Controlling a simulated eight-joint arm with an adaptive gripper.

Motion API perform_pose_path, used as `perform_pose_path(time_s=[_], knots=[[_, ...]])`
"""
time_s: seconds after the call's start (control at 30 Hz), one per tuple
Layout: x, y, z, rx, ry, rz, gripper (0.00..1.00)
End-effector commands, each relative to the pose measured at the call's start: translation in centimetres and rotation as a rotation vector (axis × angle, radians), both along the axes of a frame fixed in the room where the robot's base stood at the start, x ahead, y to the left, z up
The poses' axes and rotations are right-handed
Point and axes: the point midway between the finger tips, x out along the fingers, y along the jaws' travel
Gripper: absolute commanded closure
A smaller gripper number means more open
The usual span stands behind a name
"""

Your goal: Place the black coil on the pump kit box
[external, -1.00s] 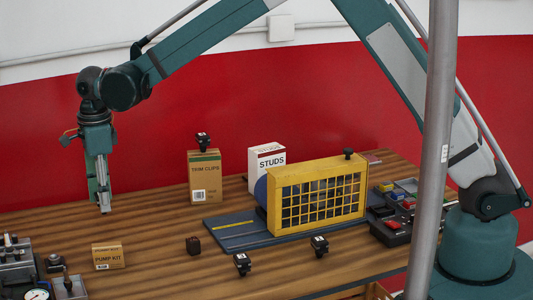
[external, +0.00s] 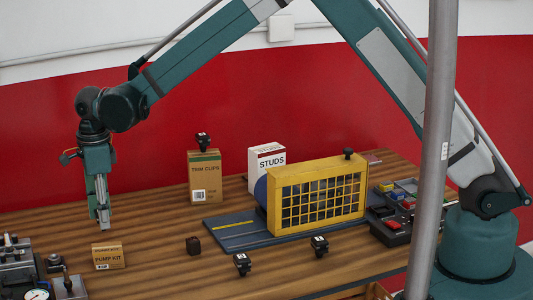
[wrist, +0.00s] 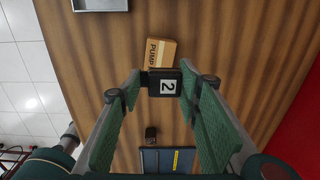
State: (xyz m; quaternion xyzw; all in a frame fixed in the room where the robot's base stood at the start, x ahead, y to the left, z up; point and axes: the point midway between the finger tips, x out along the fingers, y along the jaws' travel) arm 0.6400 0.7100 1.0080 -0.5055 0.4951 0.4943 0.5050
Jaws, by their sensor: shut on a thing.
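My gripper (external: 103,222) points down above the pump kit box (external: 108,256), a small tan carton on the wooden table at front left. In the wrist view, my gripper (wrist: 163,82) is shut on a black coil (wrist: 154,84) with a white label reading 2. The pump kit box also shows in the wrist view (wrist: 159,52), just beyond the coil and partly covered by it. In the external view the coil cannot be made out between the fingers.
Gauge equipment (external: 15,262) stands left of the box. A small dark block (external: 193,245) and black labelled parts (external: 242,263) (external: 319,246) lie to the right. The trim clips box (external: 204,178), studs box (external: 266,160) and yellow cage (external: 318,196) stand farther back.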

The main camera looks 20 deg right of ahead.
Motion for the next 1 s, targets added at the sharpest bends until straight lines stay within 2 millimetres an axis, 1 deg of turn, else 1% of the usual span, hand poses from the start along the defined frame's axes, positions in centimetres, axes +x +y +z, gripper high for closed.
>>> perform_pose_path(time_s=[0.13,0.5,0.57,0.83,1.0], knots=[[0.0,0.0,-0.8,0.000,0.000,0.000,0.81],[0.0,0.0,-1.1,0.000,0.000,0.000,0.81],[0.0,0.0,-1.5,0.000,0.000,0.000,0.81],[0.0,0.0,-4.2,0.000,0.000,0.000,0.81],[0.0,0.0,-4.7,0.000,0.000,0.000,0.81]])
